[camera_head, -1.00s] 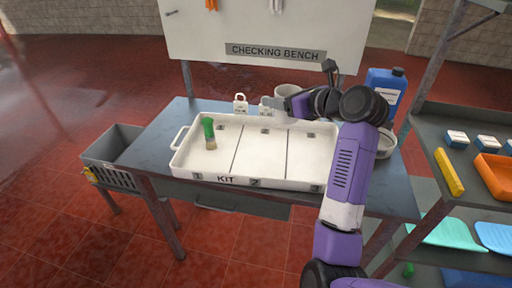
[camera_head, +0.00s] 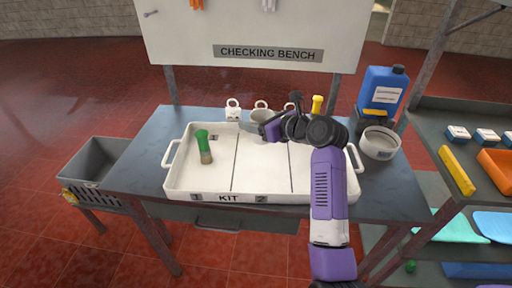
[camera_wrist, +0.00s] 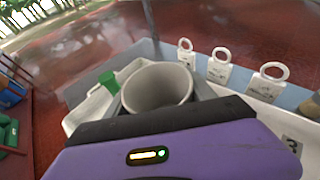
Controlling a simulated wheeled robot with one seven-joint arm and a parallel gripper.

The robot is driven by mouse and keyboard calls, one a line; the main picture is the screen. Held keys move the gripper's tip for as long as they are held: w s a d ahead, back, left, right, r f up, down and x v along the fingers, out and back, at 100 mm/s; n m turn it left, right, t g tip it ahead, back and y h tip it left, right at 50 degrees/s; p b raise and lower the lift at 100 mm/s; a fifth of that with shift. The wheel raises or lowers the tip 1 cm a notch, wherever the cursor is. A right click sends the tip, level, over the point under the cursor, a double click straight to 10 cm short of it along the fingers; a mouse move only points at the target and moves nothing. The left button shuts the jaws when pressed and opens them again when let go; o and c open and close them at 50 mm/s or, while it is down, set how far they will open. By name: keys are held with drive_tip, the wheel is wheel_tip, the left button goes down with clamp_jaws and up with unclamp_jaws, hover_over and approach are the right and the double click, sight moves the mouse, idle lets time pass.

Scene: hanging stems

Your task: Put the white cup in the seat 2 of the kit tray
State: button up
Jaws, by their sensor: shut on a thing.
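The white cup (camera_head: 259,117) is held by my gripper (camera_head: 268,129) above the back of the middle compartment of the kit tray (camera_head: 182,191). In the wrist view the cup (camera_wrist: 157,88) is upright with its open mouth showing, between the grey fingers. The tray has several compartments split by thin dividers. Front labels 1 and 2 show, with 2 under the middle compartment. A green-handled brush (camera_head: 204,147) lies in compartment 1. The middle compartment's visible floor looks empty. My arm hides much of the right compartment.
White ring-topped tags (camera_head: 233,111) stand behind the tray. A blue jug (camera_head: 382,91), a yellow-topped item (camera_head: 317,104) and a round white container (camera_head: 379,143) are at the bench's right. A grey bin (camera_head: 97,164) is at left, a shelf (camera_head: 440,184) at right.

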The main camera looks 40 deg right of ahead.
wheel_tip(320, 180, down, 10)
drive_tip(key=shift+f+b, duration=0.1)
drive_tip(key=shift+b, duration=0.3)
drive_tip(key=o, duration=1.4)
drive_tip(key=shift+c, duration=0.2)
drive_tip(key=shift+s, duration=0.1)
drive_tip(key=v, duration=1.2)
